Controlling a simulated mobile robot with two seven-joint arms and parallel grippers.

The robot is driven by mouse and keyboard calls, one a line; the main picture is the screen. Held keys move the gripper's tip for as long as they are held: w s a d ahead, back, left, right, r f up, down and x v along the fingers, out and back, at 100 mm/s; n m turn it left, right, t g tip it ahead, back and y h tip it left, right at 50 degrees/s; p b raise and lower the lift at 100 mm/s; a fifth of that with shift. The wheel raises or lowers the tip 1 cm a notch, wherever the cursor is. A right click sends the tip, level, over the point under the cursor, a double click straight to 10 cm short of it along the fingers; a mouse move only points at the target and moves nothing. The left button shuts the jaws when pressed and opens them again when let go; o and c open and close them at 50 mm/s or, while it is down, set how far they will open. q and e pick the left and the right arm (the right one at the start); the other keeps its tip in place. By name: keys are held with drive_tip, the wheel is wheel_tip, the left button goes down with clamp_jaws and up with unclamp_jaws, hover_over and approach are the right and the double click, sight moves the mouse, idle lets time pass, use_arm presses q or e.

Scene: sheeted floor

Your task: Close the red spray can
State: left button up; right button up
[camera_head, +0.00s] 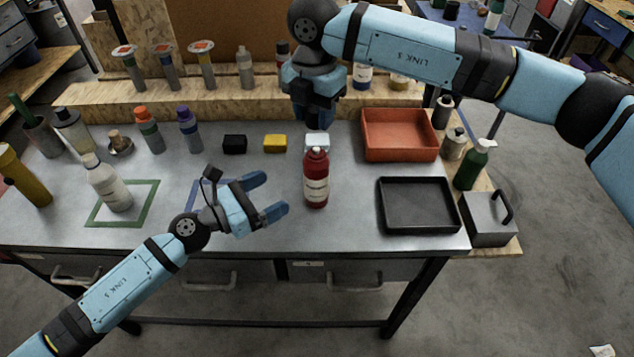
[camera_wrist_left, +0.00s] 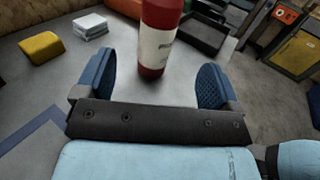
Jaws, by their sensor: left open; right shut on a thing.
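The red spray can (camera_head: 316,185) stands upright on the grey table, with a pale label around its body. Its lower part and label show in the left wrist view (camera_wrist_left: 158,45), but its top is cut off there. My left gripper (camera_head: 270,195) is open and empty, just left of the can, with its fingers pointing at it. In the left wrist view the can is ahead, between the two blue fingers (camera_wrist_left: 155,85). My right gripper (camera_head: 318,115) points down above and behind the can, apart from it. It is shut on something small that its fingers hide.
A white block (camera_head: 317,138) is close behind the can, with yellow (camera_head: 275,144) and black (camera_head: 234,143) blocks to its left. A red tray (camera_head: 400,156) and black tray (camera_head: 418,228) are at right. A white spray bottle (camera_head: 108,185) stands at left.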

sight(305, 175)
use_arm(q)
drive_tip(key=x, duration=1.2)
drive_tip(key=c, duration=1.4)
use_arm(e)
drive_tip(key=shift+f, duration=2.5)
drive_tip(key=shift+f, duration=0.1)
drive_tip(key=shift+f, duration=0.8)
drive_tip(key=shift+f, duration=0.6)
